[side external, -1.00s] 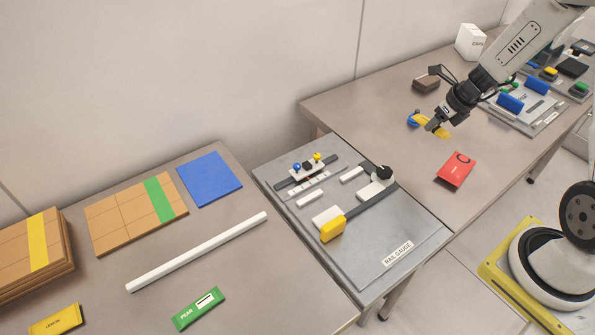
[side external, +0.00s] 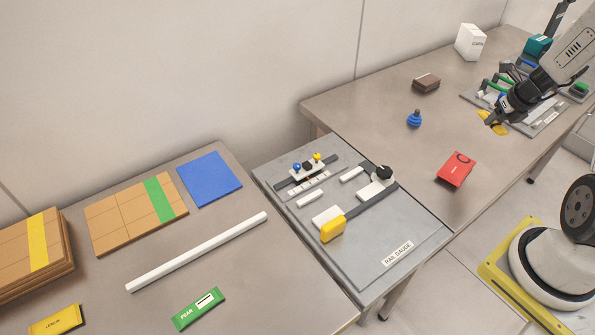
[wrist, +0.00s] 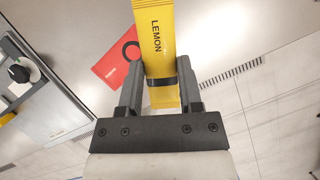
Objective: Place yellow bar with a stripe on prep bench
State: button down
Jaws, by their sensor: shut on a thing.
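My gripper (wrist: 160,95) is shut on a yellow bar (wrist: 154,35) marked LEMON in the wrist view. A dark stripe (wrist: 161,83) crosses the bar between the fingers. In the side view my gripper (side external: 493,120) holds the yellow bar (side external: 486,116) above the right bench, mostly hidden by the fingers. Another yellow LEMON bar (side external: 55,320) lies on the left bench (side external: 235,285), and no dark stripe shows on it. No label in view tells which bench is the prep bench.
The left bench holds wooden boards (side external: 115,213), a blue mat (side external: 209,179), a white rod (side external: 198,251) and a green PEAR bar (side external: 199,309). The rail gauge (side external: 420,240) stands between the benches. The right bench carries a red packet (side external: 456,169), blue knobbed piece (side external: 414,120) and brown block (side external: 426,83).

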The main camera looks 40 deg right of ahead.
jog(key=w+d+f, duration=0.4)
jog(key=w+d, duration=0.2)
jog(key=w, duration=0.1)
send_over(461, 129)
jog(key=s+a, duration=0.1)
jog(key=s, duration=0.1)
jog(key=shift+w+f, duration=0.15)
jog(key=shift+f, duration=1.2)
jog(key=shift+w+f, duration=0.1)
jog(key=shift+f, duration=1.2)
jog(key=shift+w+d+f, duration=0.1)
jog(key=shift+w+f, duration=0.05)
jog(key=shift+f, duration=1.7)
jog(key=shift+f, duration=0.1)
jog(key=shift+c, duration=1.3)
grip_release()
